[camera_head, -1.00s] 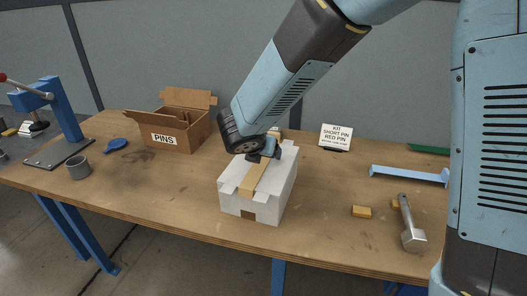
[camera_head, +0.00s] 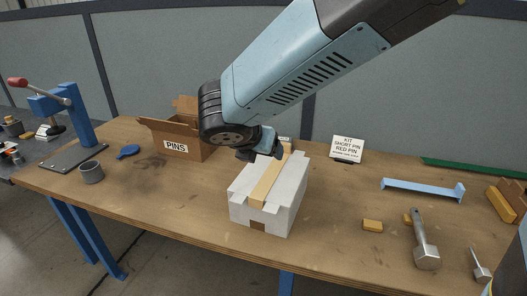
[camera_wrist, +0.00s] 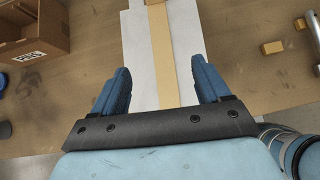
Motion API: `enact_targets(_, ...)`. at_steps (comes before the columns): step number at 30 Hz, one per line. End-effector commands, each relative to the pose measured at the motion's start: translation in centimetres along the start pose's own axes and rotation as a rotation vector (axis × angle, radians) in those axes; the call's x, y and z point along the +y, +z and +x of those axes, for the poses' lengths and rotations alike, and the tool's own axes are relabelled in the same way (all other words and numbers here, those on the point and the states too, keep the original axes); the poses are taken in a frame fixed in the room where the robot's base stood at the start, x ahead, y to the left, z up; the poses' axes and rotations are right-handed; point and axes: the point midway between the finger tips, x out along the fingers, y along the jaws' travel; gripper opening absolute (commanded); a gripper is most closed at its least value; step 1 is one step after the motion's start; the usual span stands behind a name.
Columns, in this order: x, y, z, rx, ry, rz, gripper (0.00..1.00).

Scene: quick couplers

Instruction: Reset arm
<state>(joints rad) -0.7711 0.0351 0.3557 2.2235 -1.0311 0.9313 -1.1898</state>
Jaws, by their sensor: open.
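My gripper (camera_head: 260,153) is above the far end of a white box (camera_head: 242,211) with a tan strip along its top. In the wrist view my gripper (camera_wrist: 161,85) shows two blue fingers spread apart, with nothing between them. The white box (camera_wrist: 138,48) and its tan strip lie below and beyond the fingers. In the head view my arm crosses over the table from the upper right and hides part of the background.
A sign (camera_head: 347,147), a light blue bracket (camera_head: 422,189) and a hammer (camera_head: 425,250) are at the right on the wooden table (camera_head: 180,205).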

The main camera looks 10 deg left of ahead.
Motion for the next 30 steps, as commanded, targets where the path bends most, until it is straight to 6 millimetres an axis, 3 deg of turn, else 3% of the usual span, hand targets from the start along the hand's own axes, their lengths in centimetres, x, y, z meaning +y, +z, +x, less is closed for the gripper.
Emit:
enact_targets(8, -0.1, 0.1, 0.0, 0.0, -0.001, 0.006, 0.76)
enact_targets(11, -1.3, 0.8, 0.1, 0.006, -0.019, 0.066, 0.76)
enact_targets(14, -4.3, 2.4, 0.4, 0.022, -0.063, 0.223, 0.76)
enact_targets(21, -15.2, 5.8, 0.3, 0.065, -0.215, 0.839, 0.76)
enact_targets(30, -26.8, 6.0, -2.0, 0.086, -0.364, 1.651, 0.76)
